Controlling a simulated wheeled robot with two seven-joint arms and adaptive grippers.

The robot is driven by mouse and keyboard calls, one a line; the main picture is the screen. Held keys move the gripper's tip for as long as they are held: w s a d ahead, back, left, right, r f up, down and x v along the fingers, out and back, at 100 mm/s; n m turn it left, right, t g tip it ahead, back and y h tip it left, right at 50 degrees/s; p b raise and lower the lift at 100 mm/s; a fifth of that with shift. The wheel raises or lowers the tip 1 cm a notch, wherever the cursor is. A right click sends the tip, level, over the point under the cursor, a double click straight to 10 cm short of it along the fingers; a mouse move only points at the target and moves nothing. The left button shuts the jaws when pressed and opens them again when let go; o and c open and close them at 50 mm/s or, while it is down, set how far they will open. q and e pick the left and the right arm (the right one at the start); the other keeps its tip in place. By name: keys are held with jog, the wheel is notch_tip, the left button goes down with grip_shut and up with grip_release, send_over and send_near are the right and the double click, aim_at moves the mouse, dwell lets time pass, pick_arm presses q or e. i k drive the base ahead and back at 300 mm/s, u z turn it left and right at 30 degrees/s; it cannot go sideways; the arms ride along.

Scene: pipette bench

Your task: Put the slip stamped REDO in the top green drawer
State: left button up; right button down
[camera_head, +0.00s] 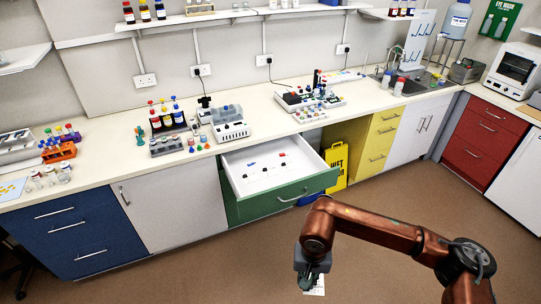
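The top green drawer (233,207) is pulled open below the counter, with its white inside facing up. My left gripper is not in view.
The counter (100,188) above holds bottles, racks and instruments. A yellow wet-floor sign (337,166) stands in the gap right of the green drawer. Blue drawers (75,235) are at left, yellow and red ones at right. The drawer's open top is unobstructed.

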aim_at(280, 183)
jog(key=u, duration=0.35)
jog(key=i, duration=2.3)
jog(key=u, duration=0.35)
